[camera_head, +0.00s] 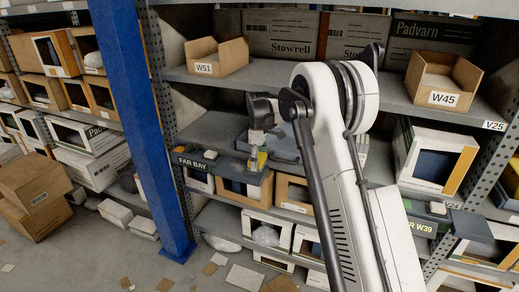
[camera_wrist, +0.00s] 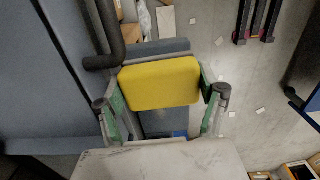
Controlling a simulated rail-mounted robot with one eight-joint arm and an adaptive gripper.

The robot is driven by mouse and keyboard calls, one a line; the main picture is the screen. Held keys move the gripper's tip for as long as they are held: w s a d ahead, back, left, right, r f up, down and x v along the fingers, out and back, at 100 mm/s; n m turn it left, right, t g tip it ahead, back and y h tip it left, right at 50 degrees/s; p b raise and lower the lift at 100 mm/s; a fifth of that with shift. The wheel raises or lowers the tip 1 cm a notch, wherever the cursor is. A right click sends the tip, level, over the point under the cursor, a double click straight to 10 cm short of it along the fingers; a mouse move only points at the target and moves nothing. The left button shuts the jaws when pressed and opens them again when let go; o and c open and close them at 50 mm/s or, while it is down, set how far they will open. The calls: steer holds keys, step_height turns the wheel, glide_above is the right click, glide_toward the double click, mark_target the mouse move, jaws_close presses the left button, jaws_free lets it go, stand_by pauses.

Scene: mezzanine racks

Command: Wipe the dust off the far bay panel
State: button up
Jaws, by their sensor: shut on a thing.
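My gripper (camera_head: 258,151) points down in front of the middle rack and is shut on a yellow pad (camera_wrist: 160,83). In the wrist view the pad sits flat between the two fingers. In the head view only a small yellow part of it (camera_head: 261,160) shows. A dark sign reading "FAR BAY" (camera_head: 195,162) is on the shelf edge, left of my gripper. A blue-grey flat surface (camera_head: 283,146) lies behind my gripper, partly hidden by my arm; I cannot tell whether it is the panel. No dust is clearly visible on it. Contact with the pad cannot be told.
A blue post (camera_head: 140,110) stands left of the bay. Open cartons W51 (camera_head: 222,60) and W45 (camera_head: 441,97) sit on the upper shelf. Boxes with dark openings (camera_head: 292,194) fill the lower shelves. Cartons (camera_head: 35,185) are stacked on the left floor, with scraps scattered around.

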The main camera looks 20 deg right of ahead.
steer(key=shift+r+p, duration=0.8)
steer(key=shift+r, duration=1.4)
